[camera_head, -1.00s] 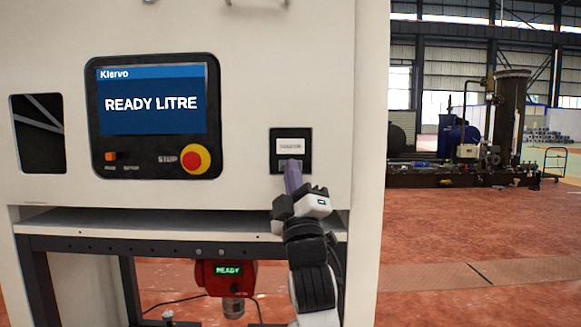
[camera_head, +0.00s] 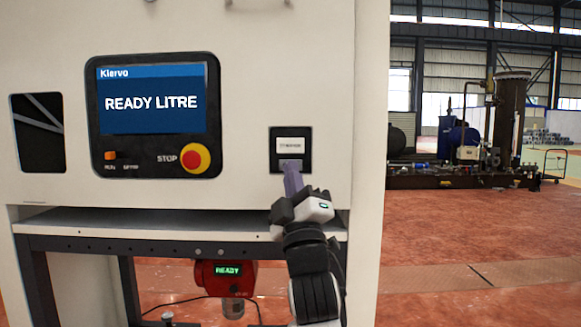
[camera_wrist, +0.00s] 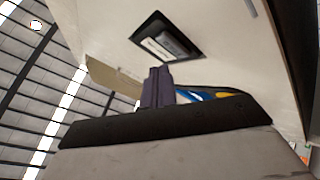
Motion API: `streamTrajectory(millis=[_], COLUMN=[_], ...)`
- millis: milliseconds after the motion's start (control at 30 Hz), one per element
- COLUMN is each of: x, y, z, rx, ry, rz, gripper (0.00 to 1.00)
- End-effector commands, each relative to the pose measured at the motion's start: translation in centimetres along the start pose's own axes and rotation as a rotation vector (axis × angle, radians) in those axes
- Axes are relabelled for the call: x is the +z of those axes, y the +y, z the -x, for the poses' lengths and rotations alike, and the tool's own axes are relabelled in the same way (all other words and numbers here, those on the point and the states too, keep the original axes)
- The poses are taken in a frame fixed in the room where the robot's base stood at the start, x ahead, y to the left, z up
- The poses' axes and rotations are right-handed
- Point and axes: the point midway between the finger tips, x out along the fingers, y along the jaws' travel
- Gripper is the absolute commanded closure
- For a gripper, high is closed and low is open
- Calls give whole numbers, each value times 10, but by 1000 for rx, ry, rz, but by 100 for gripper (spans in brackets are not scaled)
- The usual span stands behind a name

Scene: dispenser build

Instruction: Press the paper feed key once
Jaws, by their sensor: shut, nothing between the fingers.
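A small black-framed printer panel (camera_head: 291,139) is set in the cream machine front, right of the screen. It has a white label or paper strip in its upper part. It also shows in the wrist view (camera_wrist: 150,26), tilted, with a grey insert. My gripper (camera_head: 291,165) is shut and empty. Its purple-grey fingers overlap the panel's lower part in the head view. In the wrist view the fingertips (camera_wrist: 158,70) lie just below the panel's edge. I cannot tell whether they touch. The paper feed key is not clearly seen; the fingers may hide it.
The control screen (camera_head: 151,103) reads READY LITRE, with a red and yellow STOP button (camera_head: 195,158) under it. A shelf edge (camera_head: 170,222) juts out below the panel. A red device (camera_head: 226,277) reading READY hangs underneath. Open floor lies to the right.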

Motion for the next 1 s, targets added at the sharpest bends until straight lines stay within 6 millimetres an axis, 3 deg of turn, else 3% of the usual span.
streamTrajectory(millis=[400,1000], x=[-19,-21], y=[20,21], z=[27,29], rx=[2,1], ry=[1,0], rz=[1,0], gripper=[100,100])
